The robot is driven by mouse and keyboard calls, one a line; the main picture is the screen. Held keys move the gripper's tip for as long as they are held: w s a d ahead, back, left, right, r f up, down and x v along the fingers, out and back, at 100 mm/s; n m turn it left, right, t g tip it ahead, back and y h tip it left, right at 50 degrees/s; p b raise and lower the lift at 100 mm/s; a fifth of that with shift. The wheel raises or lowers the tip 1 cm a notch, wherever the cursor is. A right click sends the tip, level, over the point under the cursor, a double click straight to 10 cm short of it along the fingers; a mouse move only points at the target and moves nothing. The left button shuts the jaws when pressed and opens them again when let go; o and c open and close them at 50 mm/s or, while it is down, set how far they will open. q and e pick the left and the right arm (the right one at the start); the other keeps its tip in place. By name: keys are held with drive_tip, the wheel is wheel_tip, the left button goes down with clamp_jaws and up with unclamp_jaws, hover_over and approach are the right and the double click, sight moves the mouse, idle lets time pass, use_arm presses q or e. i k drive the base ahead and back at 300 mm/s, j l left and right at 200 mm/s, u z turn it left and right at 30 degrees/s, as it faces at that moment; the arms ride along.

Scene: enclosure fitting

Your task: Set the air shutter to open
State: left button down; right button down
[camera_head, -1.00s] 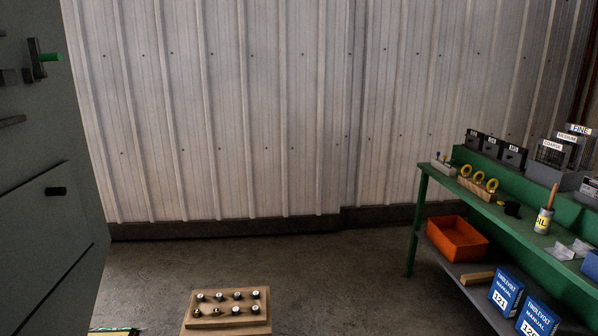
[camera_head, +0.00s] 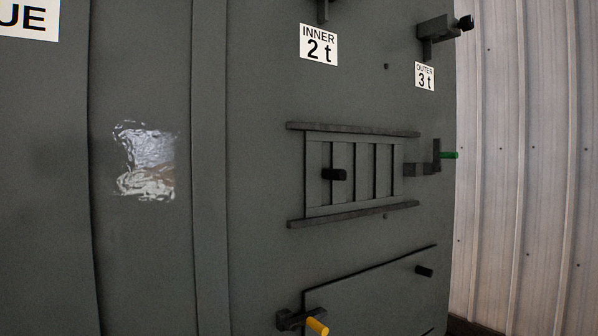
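The likely air shutter (camera_head: 383,172) is a slatted rectangular panel between two horizontal rails on the dark grey enclosure (camera_head: 265,180). A black knob (camera_head: 334,174) stands out from its left part. The slats look dark between the bars, and I cannot tell whether the shutter is open or closed. A bracket with a green-tipped handle (camera_head: 449,155) is at its right end. Neither of my grippers is in view.
A yellow-tipped handle (camera_head: 317,326) and a lower panel (camera_head: 375,295) with a black knob (camera_head: 424,271) are below. A corrugated wall (camera_head: 530,170) stands at right.

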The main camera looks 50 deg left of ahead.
sight(313, 173)
drive_tip(key=u, duration=1.1)
